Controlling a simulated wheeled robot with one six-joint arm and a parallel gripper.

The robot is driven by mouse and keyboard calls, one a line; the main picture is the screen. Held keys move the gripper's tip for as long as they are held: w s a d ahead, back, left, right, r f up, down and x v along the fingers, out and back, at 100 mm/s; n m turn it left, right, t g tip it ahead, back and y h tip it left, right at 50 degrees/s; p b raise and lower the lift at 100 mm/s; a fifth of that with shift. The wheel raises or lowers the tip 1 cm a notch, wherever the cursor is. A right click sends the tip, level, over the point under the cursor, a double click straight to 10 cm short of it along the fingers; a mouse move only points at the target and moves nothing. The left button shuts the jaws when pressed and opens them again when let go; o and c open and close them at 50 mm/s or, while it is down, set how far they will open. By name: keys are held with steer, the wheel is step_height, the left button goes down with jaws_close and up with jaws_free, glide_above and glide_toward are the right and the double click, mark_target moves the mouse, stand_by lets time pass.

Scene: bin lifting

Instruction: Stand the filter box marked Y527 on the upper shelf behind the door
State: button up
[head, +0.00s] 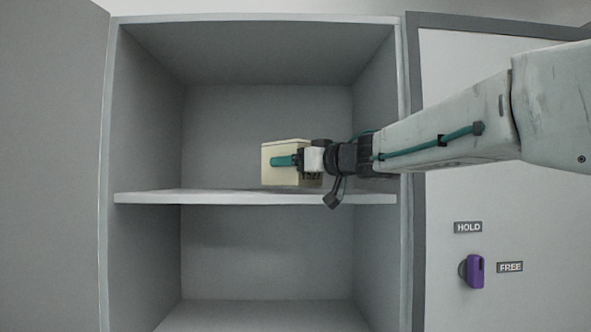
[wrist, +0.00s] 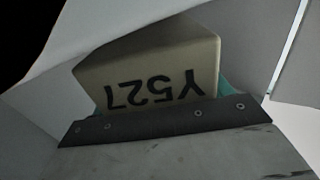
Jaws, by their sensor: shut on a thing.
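The cream filter box (head: 280,172) is at the upper shelf (head: 230,197) of the open cabinet, right of the shelf's middle. Its marking is partly covered in the head view. In the wrist view the box (wrist: 165,60) shows Y527, upside down in that picture. My gripper (head: 290,160) reaches in from the right and is shut on the box, with a teal finger across its side. The box looks upright, with its bottom close to the shelf surface. I cannot tell whether it touches the shelf. The door (head: 50,165) stands open at the left.
The upper shelf is clear left of the box, and the lower compartment (head: 265,255) looks empty. The cabinet's right wall edge (head: 403,110) is close behind my arm. On the right panel, a purple knob (head: 472,271) sits between HOLD (head: 468,227) and FREE (head: 510,267) labels.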

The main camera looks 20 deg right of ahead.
steer(key=shift+w+f, duration=0.15)
steer(key=shift+f, duration=0.45)
steer(key=shift+f, duration=0.15)
steer(key=o, duration=1.2)
steer(key=shift+s+d, duration=0.25)
steer(key=shift+s, duration=0.05)
steer(key=v, duration=1.1)
steer(key=shift+s, duration=0.15)
